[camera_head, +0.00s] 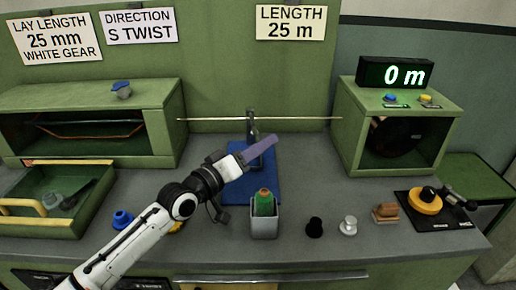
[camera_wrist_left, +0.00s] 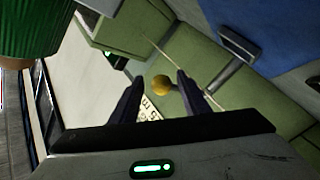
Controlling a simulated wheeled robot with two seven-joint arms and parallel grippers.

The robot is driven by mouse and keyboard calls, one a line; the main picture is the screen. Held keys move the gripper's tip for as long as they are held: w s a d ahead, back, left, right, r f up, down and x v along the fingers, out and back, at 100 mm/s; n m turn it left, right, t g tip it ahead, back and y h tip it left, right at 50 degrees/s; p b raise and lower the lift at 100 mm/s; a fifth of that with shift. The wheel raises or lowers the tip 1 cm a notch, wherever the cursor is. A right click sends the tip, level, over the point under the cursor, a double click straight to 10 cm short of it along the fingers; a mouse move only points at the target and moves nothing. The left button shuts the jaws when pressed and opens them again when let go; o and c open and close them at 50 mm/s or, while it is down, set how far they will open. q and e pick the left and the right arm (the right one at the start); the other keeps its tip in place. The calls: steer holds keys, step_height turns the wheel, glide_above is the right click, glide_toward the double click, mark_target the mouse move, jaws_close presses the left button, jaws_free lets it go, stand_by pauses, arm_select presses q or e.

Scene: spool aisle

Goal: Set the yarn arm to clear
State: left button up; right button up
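My left gripper (camera_head: 262,146) reaches in from the left over the blue mat (camera_head: 265,190). In the left wrist view its two dark fingers (camera_wrist_left: 160,78) stand apart with nothing gripped. A yellow ball (camera_wrist_left: 161,85) shows beyond the gap between them, apart from the fingers. A grey upright post (camera_head: 251,120) stands behind the gripper, at the thin horizontal rod or yarn line (camera_head: 300,118); its lower part is hidden. A grey post also shows in the left wrist view (camera_wrist_left: 237,45). I cannot tell which part is the yarn arm or its setting. My right gripper is not in view.
A black spool (camera_head: 314,227), a silver knob (camera_head: 348,225) and a yellow crank wheel (camera_head: 425,202) are to the right. Green housings (camera_head: 170,130) flank the mat. The display (camera_head: 395,73) reads 0 m.

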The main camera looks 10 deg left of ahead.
arm_select(q)
steer(key=v, duration=1)
steer(key=shift+s+a, duration=0.1)
steer(key=shift+s, duration=0.05)
